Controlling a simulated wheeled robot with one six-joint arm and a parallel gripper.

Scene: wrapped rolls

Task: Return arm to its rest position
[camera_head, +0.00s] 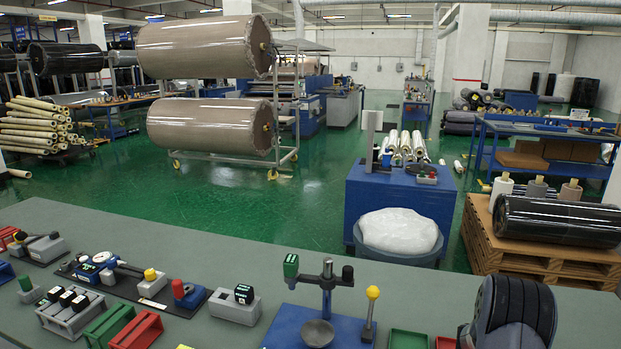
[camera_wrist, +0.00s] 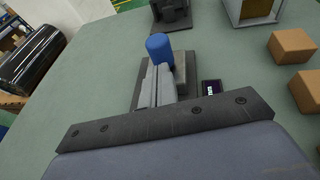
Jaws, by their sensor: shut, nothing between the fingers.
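In the wrist view my gripper (camera_wrist: 158,72) points out over the grey-green table (camera_wrist: 90,75). Its two narrow grey fingers lie together, with nothing between them. Beyond the fingertips a blue round-topped piece (camera_wrist: 160,46) stands by a dark base plate (camera_wrist: 183,70), partly hidden by the fingers. I cannot tell whether the fingers touch it. In the head view a dark rounded part of my arm shows at the lower right; the gripper itself is not visible there.
Brown blocks (camera_wrist: 291,46) lie right of the gripper. In the head view, a blue stand (camera_head: 318,330), a red tray (camera_head: 136,332) and small fixtures crowd the table front. A black wrapped roll (camera_head: 557,221) rests on a pallet (camera_head: 537,265) beyond the table. The table's back strip is clear.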

